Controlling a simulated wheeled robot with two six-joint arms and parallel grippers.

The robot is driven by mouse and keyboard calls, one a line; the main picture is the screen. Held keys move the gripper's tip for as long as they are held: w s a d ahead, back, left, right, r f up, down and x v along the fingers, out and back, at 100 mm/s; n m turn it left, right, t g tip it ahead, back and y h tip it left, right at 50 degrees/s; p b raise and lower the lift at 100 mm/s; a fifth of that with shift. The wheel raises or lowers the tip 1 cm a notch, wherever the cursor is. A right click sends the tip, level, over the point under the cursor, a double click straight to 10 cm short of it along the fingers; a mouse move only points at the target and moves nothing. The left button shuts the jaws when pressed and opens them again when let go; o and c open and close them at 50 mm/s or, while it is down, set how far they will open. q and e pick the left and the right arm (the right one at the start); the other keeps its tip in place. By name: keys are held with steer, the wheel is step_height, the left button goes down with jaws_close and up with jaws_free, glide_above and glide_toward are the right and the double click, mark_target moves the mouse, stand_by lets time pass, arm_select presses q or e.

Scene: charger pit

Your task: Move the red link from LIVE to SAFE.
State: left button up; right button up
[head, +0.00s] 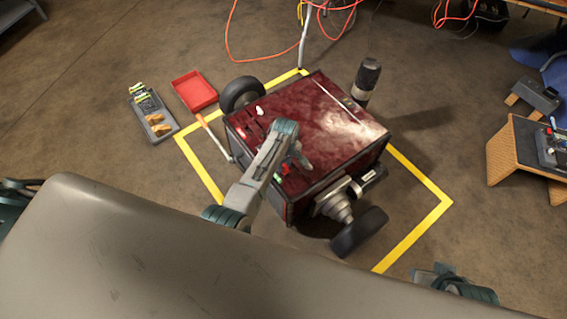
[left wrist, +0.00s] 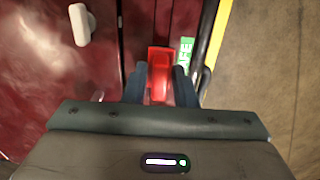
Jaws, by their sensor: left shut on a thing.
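The red link (left wrist: 159,60) sits between the two dark fingers of my left gripper (left wrist: 160,85), which is shut on it. In the left wrist view it is in line with a dark red slot strip on the vehicle's top, beside a green label (left wrist: 186,52) whose visible letters look like the end of SAFE. In the head view my left gripper (head: 291,160) is over the near part of the dark red vehicle (head: 335,125), and the red link (head: 285,168) shows just beside it. I cannot tell how deep the link is seated. No LIVE label is readable.
A white knob (left wrist: 82,25) stands on the vehicle's top. A red tray (head: 194,91) and a grey tray (head: 153,113) with small parts lie on the floor at left. Yellow tape (head: 435,213) frames the vehicle. A wooden stand (head: 525,150) is at right.

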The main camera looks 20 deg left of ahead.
arm_select(q)
steer(key=shift+f+b, duration=0.6)
steer(key=shift+f, duration=0.7)
arm_select(e)
steer(key=shift+f, duration=0.7)
arm_select(q)
steer(key=o, duration=1.1)
steer(key=shift+c, duration=0.2)
step_height(320, 180, up, 10)
steer(key=p, duration=0.2)
steer(key=shift+w+d+f+p, duration=0.1)
steer(key=shift+w+f+p, duration=0.05)
steer(key=shift+f+p, duration=0.15)
steer(key=shift+r, duration=0.7)
arm_select(e)
steer(key=shift+s+d+r+g+h, duration=0.2)
steer(key=shift+d+r+g, duration=0.1)
steer(key=shift+r, duration=0.25)
steer(key=shift+s+d+r+g+h, duration=0.15)
steer(key=shift+d+r+g, duration=0.15)
steer(key=shift+r, duration=0.2)
